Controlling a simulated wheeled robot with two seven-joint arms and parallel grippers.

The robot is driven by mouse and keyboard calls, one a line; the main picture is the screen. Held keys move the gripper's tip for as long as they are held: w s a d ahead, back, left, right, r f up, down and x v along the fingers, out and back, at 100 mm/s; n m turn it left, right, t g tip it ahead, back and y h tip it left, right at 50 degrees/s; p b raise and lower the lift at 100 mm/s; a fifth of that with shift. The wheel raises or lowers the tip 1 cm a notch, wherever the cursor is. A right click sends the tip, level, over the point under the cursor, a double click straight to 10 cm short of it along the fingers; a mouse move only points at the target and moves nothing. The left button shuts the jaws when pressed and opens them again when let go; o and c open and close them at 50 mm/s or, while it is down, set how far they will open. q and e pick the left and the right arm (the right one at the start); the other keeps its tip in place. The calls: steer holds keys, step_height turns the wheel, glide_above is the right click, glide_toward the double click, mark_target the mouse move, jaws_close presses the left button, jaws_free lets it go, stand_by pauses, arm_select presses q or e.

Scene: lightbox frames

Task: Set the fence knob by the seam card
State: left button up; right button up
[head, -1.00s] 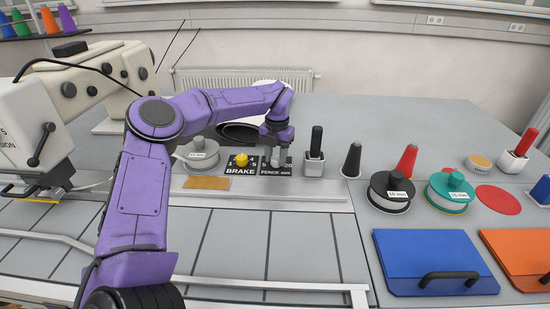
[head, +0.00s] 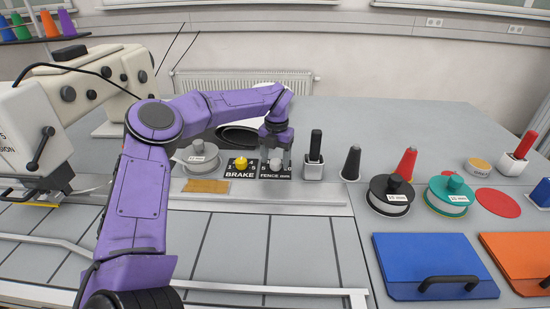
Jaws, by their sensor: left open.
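The fence knob (head: 275,164) is a small grey knob on a black plate marked FENCE mm. My left gripper (head: 277,154) points down right over the fence knob, its fingers open; I cannot tell whether they touch it. The fingers hide part of the plate's scale. To its left is a yellow knob (head: 241,162) on a plate marked BRAKE (head: 240,174). A tan card (head: 206,186) lies on the metal strip in front of the grey spool; its writing is too small to read. My right gripper does not show.
A sewing machine (head: 75,90) stands at left. A grey labelled spool (head: 199,157) sits left of the knobs. A black-handled tool in a white holder (head: 314,168) stands close to their right, then a black cone (head: 351,162). Black (head: 390,194) and green spools (head: 450,193) are farther right.

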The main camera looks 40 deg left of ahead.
mark_target(276, 162)
arm_select(q)
step_height(276, 162, up, 10)
steer(key=p, duration=0.7)
steer(key=shift+d, duration=0.15)
steer(key=shift+w+f, duration=0.15)
